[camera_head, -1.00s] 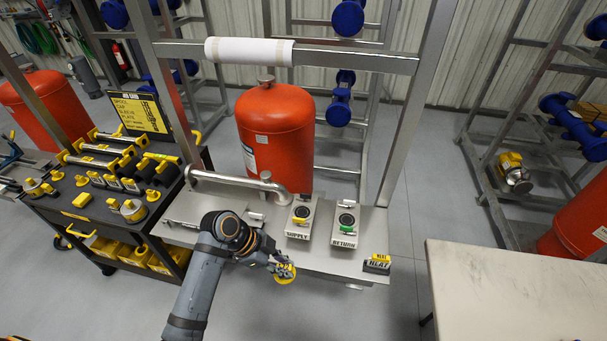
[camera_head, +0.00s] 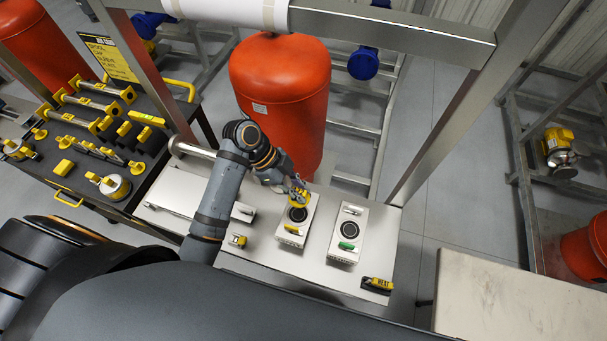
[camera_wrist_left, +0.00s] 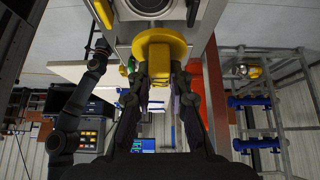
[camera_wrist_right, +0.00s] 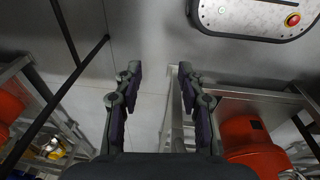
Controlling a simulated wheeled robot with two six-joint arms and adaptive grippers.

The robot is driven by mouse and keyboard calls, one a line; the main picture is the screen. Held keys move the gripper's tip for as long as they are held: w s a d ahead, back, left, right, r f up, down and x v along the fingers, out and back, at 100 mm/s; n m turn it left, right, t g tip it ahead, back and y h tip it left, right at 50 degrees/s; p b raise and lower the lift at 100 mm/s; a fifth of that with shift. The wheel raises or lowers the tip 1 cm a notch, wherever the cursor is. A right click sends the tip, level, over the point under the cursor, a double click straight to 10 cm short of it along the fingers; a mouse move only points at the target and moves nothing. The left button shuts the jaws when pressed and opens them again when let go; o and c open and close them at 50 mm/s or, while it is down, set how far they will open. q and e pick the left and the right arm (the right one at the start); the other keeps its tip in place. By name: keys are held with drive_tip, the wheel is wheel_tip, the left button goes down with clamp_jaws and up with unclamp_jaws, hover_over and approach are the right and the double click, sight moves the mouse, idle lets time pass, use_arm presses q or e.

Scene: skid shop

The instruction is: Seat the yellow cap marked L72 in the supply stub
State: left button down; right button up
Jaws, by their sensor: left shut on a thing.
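My left gripper (camera_head: 294,188) is shut on a yellow cap (camera_head: 301,199), whose L72 mark I cannot read. In the head view the cap is at the far side of the SUPPLY block, beside or over the dark round supply stub (camera_head: 298,215). The left wrist view shows the cap (camera_wrist_left: 160,42) as a round disc gripped by its narrower part between the fingers (camera_wrist_left: 160,80). A dark ring (camera_wrist_left: 150,4) shows beyond it, apart from the cap in the picture. My right gripper (camera_wrist_right: 158,75) is open and empty in the right wrist view; the head view does not show it.
The RETURN block (camera_head: 340,257), with a green handle, stands right of the SUPPLY block (camera_head: 290,241), with a yellow handle. A red tank (camera_head: 280,85) stands behind. A small yellow piece (camera_head: 239,240) and a HEAT tag (camera_head: 378,284) are on the bench. A black tool cart (camera_head: 150,180) stands left.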

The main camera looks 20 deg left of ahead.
use_arm(q)
drive_tip(key=shift+s+r, duration=0.15)
drive_tip(key=shift+s, duration=0.95)
drive_tip(key=shift+f+b, duration=0.75)
drive_tip(key=shift+b, duration=0.2)
drive_tip(key=f+b, duration=0.2)
drive_tip(key=f, duration=0.1)
drive_tip(key=shift+w+b, duration=0.35)
drive_tip(key=shift+w, duration=0.05)
drive_tip(key=shift+s+r, duration=0.1)
drive_tip(key=shift+r+p, duration=0.15)
drive_tip(key=shift+p, duration=0.15)
use_arm(e)
drive_tip(key=s+f, duration=0.3)
drive_tip(key=f, duration=0.1)
drive_tip(key=shift+s+d, duration=0.25)
drive_tip(key=shift+s, duration=0.1)
use_arm(q)
drive_tip(key=shift+p, duration=0.3)
use_arm(e)
drive_tip(key=shift+a+r, duration=0.1)
drive_tip(key=shift+r, duration=0.15)
drive_tip(key=shift+s+f, duration=0.1)
